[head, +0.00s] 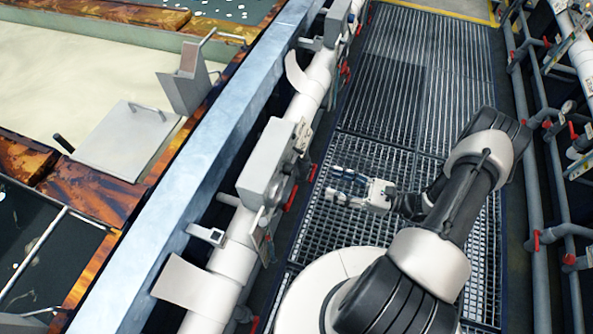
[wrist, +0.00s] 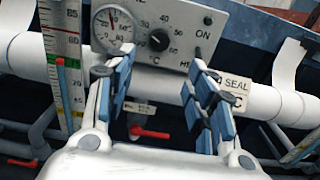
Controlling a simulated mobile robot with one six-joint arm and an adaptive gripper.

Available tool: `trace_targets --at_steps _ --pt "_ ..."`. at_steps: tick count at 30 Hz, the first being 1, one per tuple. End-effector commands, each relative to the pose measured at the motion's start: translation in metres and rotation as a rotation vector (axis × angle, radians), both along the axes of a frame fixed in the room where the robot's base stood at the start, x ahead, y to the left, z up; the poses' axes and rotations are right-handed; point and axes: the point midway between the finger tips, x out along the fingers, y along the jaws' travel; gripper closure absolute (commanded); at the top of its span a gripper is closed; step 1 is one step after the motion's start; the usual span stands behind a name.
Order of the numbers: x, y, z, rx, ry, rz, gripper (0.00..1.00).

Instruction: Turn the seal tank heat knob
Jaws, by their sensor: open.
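A grey control panel (wrist: 185,22) with a round dial gauge (wrist: 117,24) is across the top of the wrist view. Its black heat knob (wrist: 159,40) sits right of the gauge, with scale numbers beside it. A label reading SEAL (wrist: 234,88) hangs below right. My gripper (wrist: 158,66) is open and empty, its blue-padded fingers below and to either side of the knob, not touching it. In the head view, my gripper (head: 331,182) is over the walkway, right of the grey control box (head: 268,160), with a gap between. The knob's face cannot be made out there.
A white pipe (wrist: 265,103) runs behind the fingers, with a red valve handle (wrist: 150,132) below. A thermometer-like scale (wrist: 68,60) stands at left. The grated walkway (head: 400,70) is clear; pipes with red valves (head: 545,236) line its right side.

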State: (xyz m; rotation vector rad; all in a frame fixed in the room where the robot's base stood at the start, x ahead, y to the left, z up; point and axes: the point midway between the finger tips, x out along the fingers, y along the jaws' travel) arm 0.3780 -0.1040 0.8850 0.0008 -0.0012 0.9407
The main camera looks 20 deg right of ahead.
Motion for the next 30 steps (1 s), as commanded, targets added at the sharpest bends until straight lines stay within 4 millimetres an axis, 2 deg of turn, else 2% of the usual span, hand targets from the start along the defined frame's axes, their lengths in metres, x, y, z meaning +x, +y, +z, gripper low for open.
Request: trace_targets --at_steps 1,9,15,21,30 --pt "0.006 0.012 0.000 0.001 0.003 0.007 0.50" --pt "0.041 0.060 0.000 -0.001 0.001 0.008 0.50" --pt "0.062 0.087 0.000 -0.001 0.002 0.006 0.50" --pt "0.072 0.101 0.000 -0.002 0.001 0.003 0.50" --pt "0.074 0.102 0.000 -0.001 0.001 0.001 0.50"
